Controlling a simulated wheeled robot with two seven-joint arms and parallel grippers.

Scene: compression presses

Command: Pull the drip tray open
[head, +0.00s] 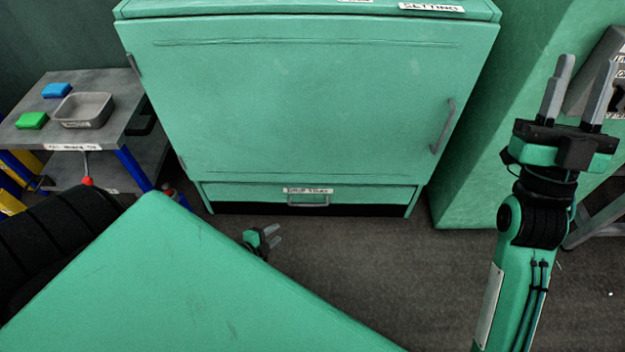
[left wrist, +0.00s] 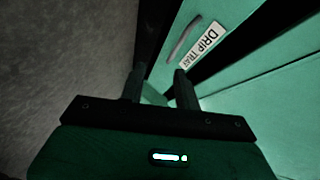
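The drip tray (head: 365,194) is a green drawer front low on the green press, with a label and a grey bar handle (head: 308,204). It looks flush with the press. In the left wrist view the tray's label (left wrist: 203,46) and handle (left wrist: 183,42) appear tilted, beyond the fingertips. My left gripper (head: 274,236) is low over the floor, below and left of the handle in the head view, its arm mostly hidden. Its fingers (left wrist: 158,74) are apart, with nothing held between them. My right gripper (head: 586,65) is raised at the right, open and empty.
The large press door (head: 300,100) above the tray is closed. A side table (head: 130,98) at the left holds a grey bin (head: 84,110), a blue block (head: 57,90) and a green block (head: 32,121). Dark floor (head: 370,260) lies clear before the tray.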

